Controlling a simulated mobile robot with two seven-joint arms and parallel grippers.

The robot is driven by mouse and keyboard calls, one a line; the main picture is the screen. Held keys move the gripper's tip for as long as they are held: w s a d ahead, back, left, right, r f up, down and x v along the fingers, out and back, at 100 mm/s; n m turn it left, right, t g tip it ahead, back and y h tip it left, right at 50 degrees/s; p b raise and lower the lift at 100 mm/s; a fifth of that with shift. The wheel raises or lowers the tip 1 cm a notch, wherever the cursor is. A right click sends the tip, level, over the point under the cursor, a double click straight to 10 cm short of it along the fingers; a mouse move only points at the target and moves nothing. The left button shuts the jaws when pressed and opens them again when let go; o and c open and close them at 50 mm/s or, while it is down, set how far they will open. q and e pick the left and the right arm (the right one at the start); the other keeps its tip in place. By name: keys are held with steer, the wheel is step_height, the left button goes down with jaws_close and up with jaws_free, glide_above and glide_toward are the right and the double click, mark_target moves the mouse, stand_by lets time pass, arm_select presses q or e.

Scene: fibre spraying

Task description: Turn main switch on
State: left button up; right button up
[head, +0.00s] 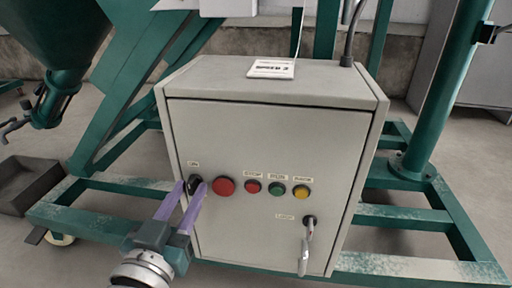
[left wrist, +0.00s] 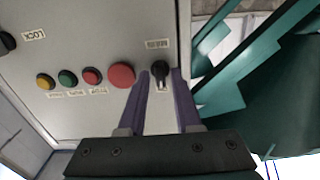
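Contact is hard to judge. My right gripper is out of view.
Right of the knob are a large red button (head: 224,186), a small red one (head: 252,186), a green one (head: 277,189) and a yellow one (head: 301,191). A lock handle (head: 308,235) is lower right. Green frame beams (head: 110,190) surround the box.

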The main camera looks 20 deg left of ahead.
arm_select(q)
steer(key=shift+o, duration=0.7)
steer(key=shift+s, duration=0.3)
steer(key=p+v, duration=0.3)
steer(key=v, duration=0.6)
steer(key=shift+s+d, duration=0.15)
